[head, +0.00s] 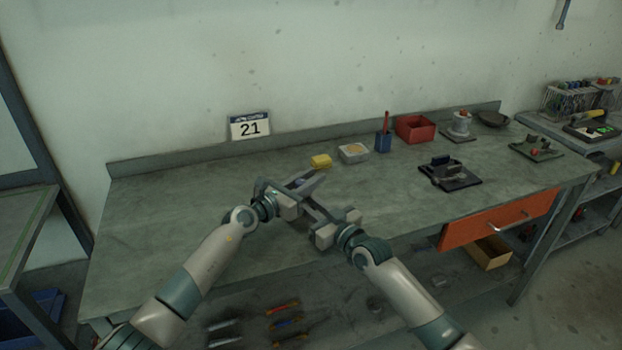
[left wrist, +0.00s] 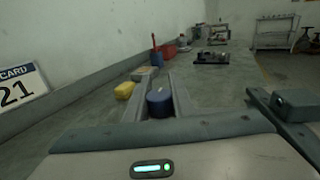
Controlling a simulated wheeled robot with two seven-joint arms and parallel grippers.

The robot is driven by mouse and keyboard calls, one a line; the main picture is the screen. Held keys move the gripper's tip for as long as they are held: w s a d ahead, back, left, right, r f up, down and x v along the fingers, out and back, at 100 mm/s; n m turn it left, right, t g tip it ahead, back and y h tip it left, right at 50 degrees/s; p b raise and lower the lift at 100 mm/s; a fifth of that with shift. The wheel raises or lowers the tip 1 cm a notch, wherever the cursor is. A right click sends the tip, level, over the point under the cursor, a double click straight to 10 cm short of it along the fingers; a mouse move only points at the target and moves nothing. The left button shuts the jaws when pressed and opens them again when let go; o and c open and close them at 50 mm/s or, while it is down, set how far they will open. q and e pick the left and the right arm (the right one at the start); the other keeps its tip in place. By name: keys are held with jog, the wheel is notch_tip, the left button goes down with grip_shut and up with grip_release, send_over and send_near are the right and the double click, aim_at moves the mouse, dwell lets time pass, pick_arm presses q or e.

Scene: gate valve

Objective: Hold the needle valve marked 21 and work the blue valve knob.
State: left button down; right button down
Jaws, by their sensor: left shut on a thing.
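A card marked 21 (head: 250,127) stands at the back edge of the bench; it also shows in the left wrist view (left wrist: 17,90). The blue knob (left wrist: 160,102) sits between the two fingers of my left gripper (left wrist: 158,84). In the head view my left gripper (head: 304,181) is shut on the knob, which shows only as a small blue patch. My right gripper (head: 312,209) is close in front of it, with its fingers towards the left one. The valve body is hidden by the grippers, so I cannot tell what the right fingers hold.
A yellow block (head: 320,161), a light tray (head: 353,153), a blue pen cup (head: 383,141) and a red bin (head: 415,128) stand behind the grippers. A dark fixture (head: 450,173) lies to the right. The bench's left part is clear. An orange drawer (head: 500,218) is under the front edge.

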pick_arm(q)
jog(key=shift+s+d+f+m+g+h, duration=0.1)
jog(key=shift+f+m+g+h, duration=0.15)
jog(key=shift+m+g+h, duration=0.4)
jog(key=shift+s+d+m+g+h, duration=0.1)
jog(key=shift+m+g+h, duration=0.4)
jog(key=shift+g, duration=0.35)
jog(key=shift+s+d+m+g+h, duration=0.1)
jog(key=shift+s+m+g+h, duration=0.25)
jog(key=shift+m+g, duration=0.6)
jog(key=shift+s+d+m+g+h, duration=0.15)
jog(key=shift+m+g+h, duration=0.45)
jog(key=shift+g, duration=0.65)
jog(key=shift+s+d+m+g+h, duration=0.1)
jog(key=shift+s+m+g+h, duration=0.25)
jog(key=shift+m+g, duration=0.6)
jog(key=shift+r+g, duration=0.1)
jog(key=shift+g, duration=0.15)
jog(key=c, duration=1.5)
grip_release()
jog(key=shift+r, duration=0.1)
jog(key=shift+a, duration=0.15)
jog(key=a, duration=0.4)
jog(key=s+a, duration=0.1)
jog(key=a, duration=0.2)
jog(key=s+a, duration=0.1)
jog(key=a, duration=0.3)
jog(key=shift+a, duration=0.35)
